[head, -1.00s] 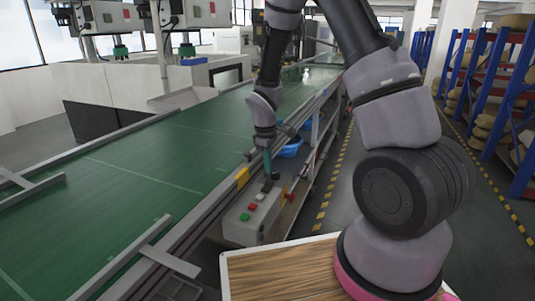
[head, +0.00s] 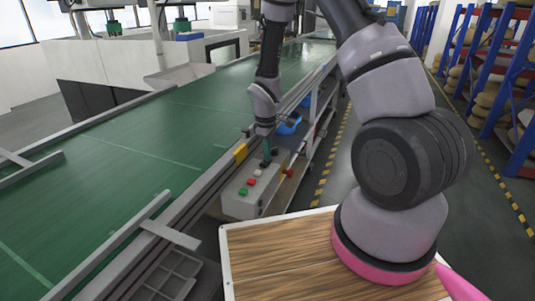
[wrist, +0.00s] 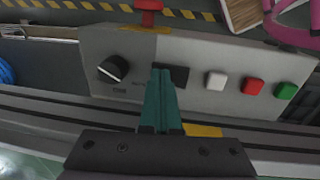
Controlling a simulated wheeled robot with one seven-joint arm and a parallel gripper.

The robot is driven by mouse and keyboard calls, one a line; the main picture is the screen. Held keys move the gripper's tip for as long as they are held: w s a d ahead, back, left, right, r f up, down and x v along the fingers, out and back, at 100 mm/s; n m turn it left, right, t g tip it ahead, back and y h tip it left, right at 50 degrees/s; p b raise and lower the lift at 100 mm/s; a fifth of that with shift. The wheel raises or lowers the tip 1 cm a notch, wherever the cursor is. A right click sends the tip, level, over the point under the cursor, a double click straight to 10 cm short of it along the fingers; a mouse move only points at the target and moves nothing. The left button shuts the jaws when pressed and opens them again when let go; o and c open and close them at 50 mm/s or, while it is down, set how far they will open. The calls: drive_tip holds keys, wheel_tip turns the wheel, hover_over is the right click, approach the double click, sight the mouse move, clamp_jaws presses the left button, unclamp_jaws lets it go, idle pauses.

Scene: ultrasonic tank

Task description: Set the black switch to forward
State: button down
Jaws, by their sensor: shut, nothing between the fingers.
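The black switch (wrist: 113,68) is a round knob with a pale pointer mark, on the grey control box (wrist: 205,62) in the wrist view. Small lettering beside it is too blurred to read. My gripper (wrist: 163,72) has its green fingers together and empty. Its tips are over the panel, right of the knob, overlapping a dark rectangular piece (wrist: 180,76); I cannot tell whether they touch it. In the head view my gripper (head: 267,152) points down over the far end of the box (head: 236,207), and the knob is not clear there.
White (wrist: 216,80), red (wrist: 253,86) and green (wrist: 285,91) buttons line the panel. A red emergency knob (wrist: 149,5) sticks out at its edge. The green conveyor (head: 120,170) runs alongside the box. A wooden board (head: 280,260) lies in front of me.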

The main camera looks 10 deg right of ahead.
sight(264, 164)
drive_tip(key=shift+s+f, duration=0.15)
drive_tip(key=shift+s, duration=0.1)
drive_tip(key=shift+s+a, duration=0.45)
drive_tip(key=shift+s, duration=0.05)
drive_tip(key=shift+r, duration=0.25)
drive_tip(key=shift+a+r, duration=0.1)
drive_tip(key=shift+r, duration=0.25)
wheel_tip(264, 164, up, 13)
drive_tip(key=s+a, duration=0.1)
drive_tip(key=shift+s, duration=0.25)
drive_tip(key=shift+w+r, duration=0.1)
drive_tip(key=shift+w, duration=0.75)
